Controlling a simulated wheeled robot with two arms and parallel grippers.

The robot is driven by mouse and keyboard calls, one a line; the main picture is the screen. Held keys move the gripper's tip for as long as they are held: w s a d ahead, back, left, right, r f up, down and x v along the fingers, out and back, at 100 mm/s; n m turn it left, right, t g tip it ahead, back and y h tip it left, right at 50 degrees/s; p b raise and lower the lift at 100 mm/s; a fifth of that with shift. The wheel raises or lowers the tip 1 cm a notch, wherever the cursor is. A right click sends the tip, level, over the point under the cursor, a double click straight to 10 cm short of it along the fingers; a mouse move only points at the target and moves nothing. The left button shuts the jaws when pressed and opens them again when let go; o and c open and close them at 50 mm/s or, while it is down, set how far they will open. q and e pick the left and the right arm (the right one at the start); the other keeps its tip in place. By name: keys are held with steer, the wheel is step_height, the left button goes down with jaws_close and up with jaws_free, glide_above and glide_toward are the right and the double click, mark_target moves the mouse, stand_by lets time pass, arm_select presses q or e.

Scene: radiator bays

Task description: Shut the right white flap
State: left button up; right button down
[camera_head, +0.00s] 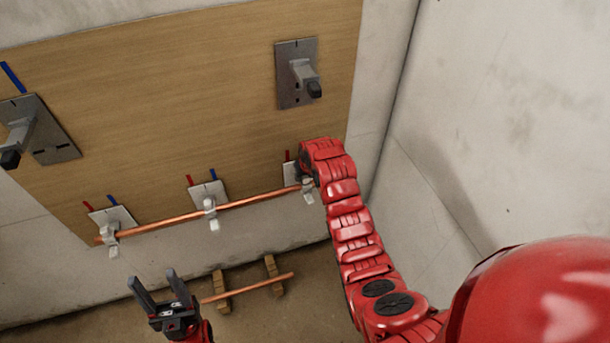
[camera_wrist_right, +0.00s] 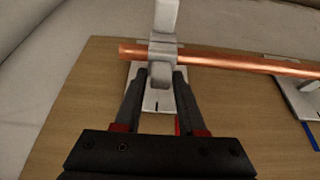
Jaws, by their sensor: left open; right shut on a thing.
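The right white flap (camera_wrist_right: 165,14) juts out past the copper pipe (camera_wrist_right: 225,61) from the grey clip (camera_wrist_right: 162,48) in the right wrist view. In the head view this flap (camera_head: 308,195) points down at the pipe's right end. I cannot tell whether it is latched. My right gripper (camera_wrist_right: 160,76) is shut, its fingers on either side of the grey clip body, just beside the pipe. My arm hides most of this clip's plate in the head view. My left gripper (camera_head: 159,282) is open and empty, below the pipe, apart from everything.
The middle clip (camera_head: 210,206) and left clip (camera_head: 109,235) also hold the pipe on the wooden panel (camera_head: 190,90). Grey brackets (camera_head: 296,75) jut out higher up. Another copper rod (camera_head: 250,287) lies on wooden blocks on the floor. A concrete wall (camera_head: 490,100) stands close on the right.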

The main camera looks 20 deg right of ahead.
steer(key=shift+f, duration=0.1)
steer(key=c, duration=0.7)
jaws_free()
steer(key=p+v, duration=0.8)
steer(key=v, duration=0.9)
steer(key=shift+r, duration=0.3)
